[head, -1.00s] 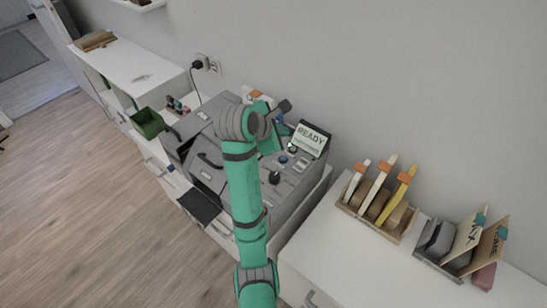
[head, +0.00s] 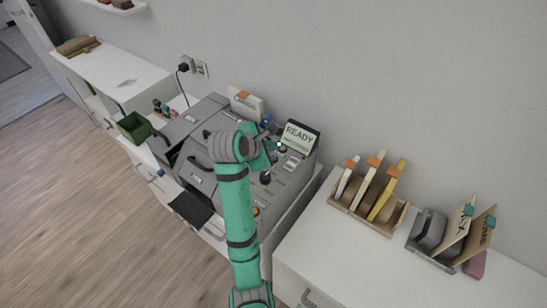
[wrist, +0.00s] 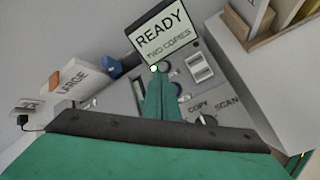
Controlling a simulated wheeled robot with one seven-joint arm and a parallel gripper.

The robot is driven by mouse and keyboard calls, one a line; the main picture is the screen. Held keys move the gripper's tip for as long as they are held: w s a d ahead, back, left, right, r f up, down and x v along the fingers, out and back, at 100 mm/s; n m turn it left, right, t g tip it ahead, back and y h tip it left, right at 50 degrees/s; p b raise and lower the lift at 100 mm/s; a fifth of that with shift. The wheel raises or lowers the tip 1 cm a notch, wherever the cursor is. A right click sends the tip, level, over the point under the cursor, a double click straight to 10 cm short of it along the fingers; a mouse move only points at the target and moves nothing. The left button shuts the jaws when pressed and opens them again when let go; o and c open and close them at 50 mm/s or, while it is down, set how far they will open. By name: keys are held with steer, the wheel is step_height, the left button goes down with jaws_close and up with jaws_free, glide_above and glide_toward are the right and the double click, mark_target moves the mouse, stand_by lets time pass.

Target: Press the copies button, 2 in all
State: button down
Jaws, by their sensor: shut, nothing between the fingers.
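The grey copier (head: 205,108) stands against the wall. Its tilted display (head: 299,137) reads READY; in the wrist view the display (wrist: 163,36) also reads TWO COPIES. Just below the display is a round button (wrist: 165,67), with a small bright green light (wrist: 154,68) at its left; I cannot read a label that marks it as the copies button. My gripper (wrist: 160,84) is shut and empty, its fingertips over the panel close below that button. I cannot tell whether they touch anything. In the head view my arm partly hides the panel.
A rocker switch (wrist: 199,66) and a selector labelled COPY and SCAN (wrist: 207,119) lie to the right on the panel. A box marked LARGE (wrist: 76,78) stands at the left. A wooden file rack (head: 368,210) stands on the right cabinet.

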mark_target(273, 158)
steer(key=shift+f, duration=0.85)
steer(key=shift+a+f, duration=0.1)
steer(key=shift+f, duration=0.2)
steer(key=shift+w, duration=0.15)
steer(key=shift+d, duration=0.35)
steer(key=shift+s+a, duration=0.2)
steer(key=shift+a, duration=0.25)
steer(key=shift+d, duration=0.2)
steer(key=shift+w+f, duration=0.1)
steer(key=shift+f, duration=0.3)
steer(key=shift+a, duration=0.1)
